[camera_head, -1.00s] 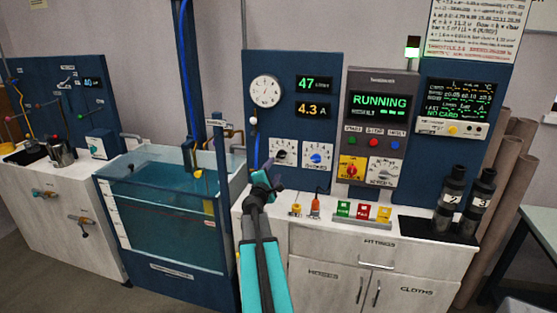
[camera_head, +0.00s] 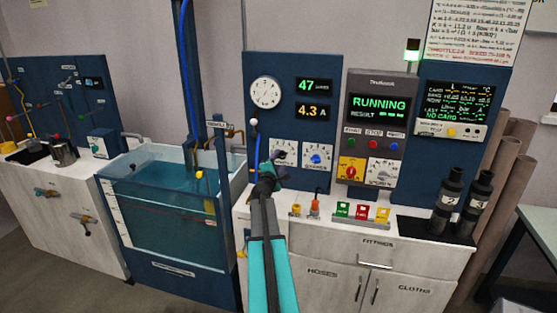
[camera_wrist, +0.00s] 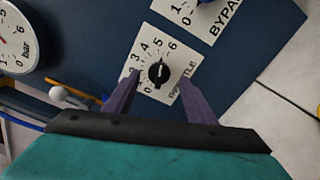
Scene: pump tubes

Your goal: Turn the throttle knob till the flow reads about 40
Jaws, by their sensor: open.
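The throttle knob (camera_wrist: 158,72) is a black knob on a white dial plate marked with numbers, labelled THROTTLE. In the wrist view it lies between and beyond my gripper's two fingers, with no contact visible. In the head view the throttle plate (camera_head: 282,151) is partly covered by my gripper (camera_head: 272,168). My gripper is open, its fingers also showing in the wrist view (camera_wrist: 155,98). The flow display (camera_head: 314,85) reads 47 in green. Below it, an amber display (camera_head: 313,110) reads 4.3 A.
The blue bypass knob (camera_head: 317,157) is just right of the throttle. A white-balled lever (camera_head: 254,122) and a bar gauge (camera_head: 265,92) are to the left. A water tank (camera_head: 165,215) stands left of the counter; small fittings (camera_head: 315,205) sit on the counter. The panel screen (camera_head: 379,105) shows RUNNING.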

